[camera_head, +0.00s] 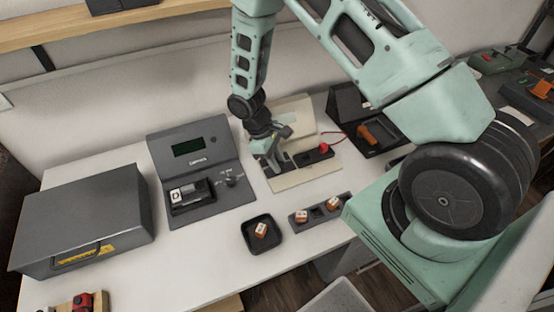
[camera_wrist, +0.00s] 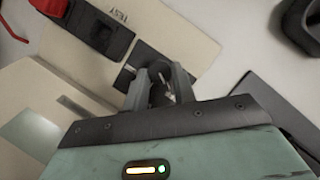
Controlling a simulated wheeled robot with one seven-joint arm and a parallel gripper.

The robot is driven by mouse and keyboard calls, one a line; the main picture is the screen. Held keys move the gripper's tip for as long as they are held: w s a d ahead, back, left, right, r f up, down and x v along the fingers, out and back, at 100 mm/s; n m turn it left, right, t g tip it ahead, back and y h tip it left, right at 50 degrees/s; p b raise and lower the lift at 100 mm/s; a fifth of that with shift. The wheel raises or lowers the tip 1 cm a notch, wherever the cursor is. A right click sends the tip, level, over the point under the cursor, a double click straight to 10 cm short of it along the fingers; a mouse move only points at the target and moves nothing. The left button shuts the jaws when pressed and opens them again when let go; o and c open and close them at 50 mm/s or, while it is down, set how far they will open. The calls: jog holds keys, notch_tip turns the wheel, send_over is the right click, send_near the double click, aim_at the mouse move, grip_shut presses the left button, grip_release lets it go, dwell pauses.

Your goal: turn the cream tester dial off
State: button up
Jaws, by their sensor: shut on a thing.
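The cream tester (camera_head: 290,182) stands near the back middle of the white table, with an upright back panel and a flat front. It also fills much of the wrist view (camera_wrist: 178,42), where a "TEST" label shows beside a black slot block. My gripper (camera_head: 270,163) points down over the left part of its front face. In the wrist view my gripper (camera_wrist: 161,82) is shut on the dark dial (camera_wrist: 158,93), one finger on each side. The dial's pointer setting is mostly hidden by the fingers. In the head view my gripper hides the dial.
A grey tester (camera_head: 215,150) with its own dial stands to the left. A black tray (camera_head: 250,245) with an orange-white block and a slotted holder (camera_head: 318,222) lie in front. A red-capped black block (camera_head: 313,157) sits close right of my gripper. A grey toolbox (camera_head: 80,210) stands far left.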

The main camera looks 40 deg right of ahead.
jog(key=o, duration=1)
jog(key=shift+r, duration=0.1)
jog(key=b+v, duration=0.1)
jog(key=v, duration=1.6)
jog(key=shift+w+r+b, duration=0.1)
jog(key=shift+w+b, duration=0.05)
jog(key=shift+b, duration=0.25)
